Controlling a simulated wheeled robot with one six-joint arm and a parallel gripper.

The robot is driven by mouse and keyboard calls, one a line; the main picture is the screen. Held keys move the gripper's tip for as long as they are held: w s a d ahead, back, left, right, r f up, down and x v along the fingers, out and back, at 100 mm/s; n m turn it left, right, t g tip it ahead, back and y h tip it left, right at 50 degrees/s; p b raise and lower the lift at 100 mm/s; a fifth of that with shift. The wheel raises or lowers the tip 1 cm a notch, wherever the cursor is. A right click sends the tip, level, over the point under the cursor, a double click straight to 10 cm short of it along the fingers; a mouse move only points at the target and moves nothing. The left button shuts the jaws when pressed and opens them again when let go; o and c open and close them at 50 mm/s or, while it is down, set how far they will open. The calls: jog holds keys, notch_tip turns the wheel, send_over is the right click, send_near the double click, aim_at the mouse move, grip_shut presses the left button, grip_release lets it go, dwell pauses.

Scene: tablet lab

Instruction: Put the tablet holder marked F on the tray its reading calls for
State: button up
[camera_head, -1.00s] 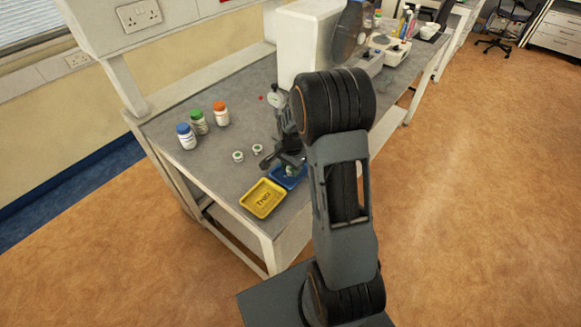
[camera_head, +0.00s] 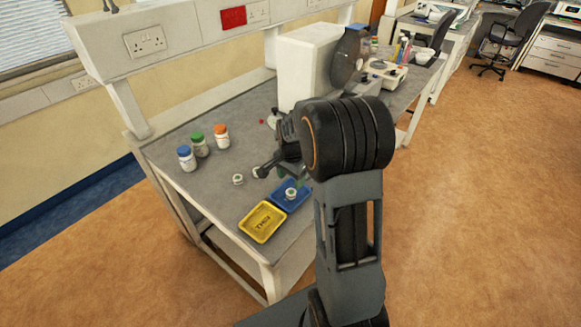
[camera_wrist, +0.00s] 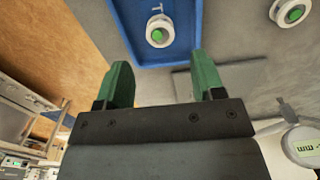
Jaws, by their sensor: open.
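The yellow tray (camera_head: 250,231), lettered THIN, lies at the bench's front end. The blue tray (camera_head: 305,188) lies beside it and also shows in the wrist view (camera_wrist: 188,52). A round white tablet holder with a green centre (camera_head: 291,194) sits inside the blue tray; the wrist view shows it too (camera_wrist: 159,31). Two more holders stand on the bare bench, one left (camera_head: 238,179) and one (camera_head: 257,172) near my arm. I cannot read any holder's letter. My gripper (camera_wrist: 161,75) is open and empty, its green fingers apart, above and beside the blue tray.
A dial gauge (camera_wrist: 304,145) with a digital display shows at the wrist view's right edge; its number is unreadable. Blue-capped (camera_head: 187,158), green-capped (camera_head: 200,146) and orange-capped (camera_head: 222,137) bottles stand at the back left. A white machine (camera_head: 305,68) stands behind my arm.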

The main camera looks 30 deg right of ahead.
jog(key=s+a+r+n+t, duration=0.1)
jog(key=s+a+r+n, duration=0.25)
jog(key=r, duration=0.25)
jog(key=s+a+r+n+t, duration=0.1)
jog(key=s+a+r+n, duration=0.1)
jog(key=s+r+n, duration=0.3)
jog(key=s+a+r+n+t, duration=0.2)
jog(key=s+a+n, duration=0.2)
jog(key=s, duration=0.3)
jog(key=shift+s+a+n+t, duration=0.15)
jog(key=shift+s+n+t, duration=0.2)
jog(key=shift+n, duration=0.1)
dwell(0.4)
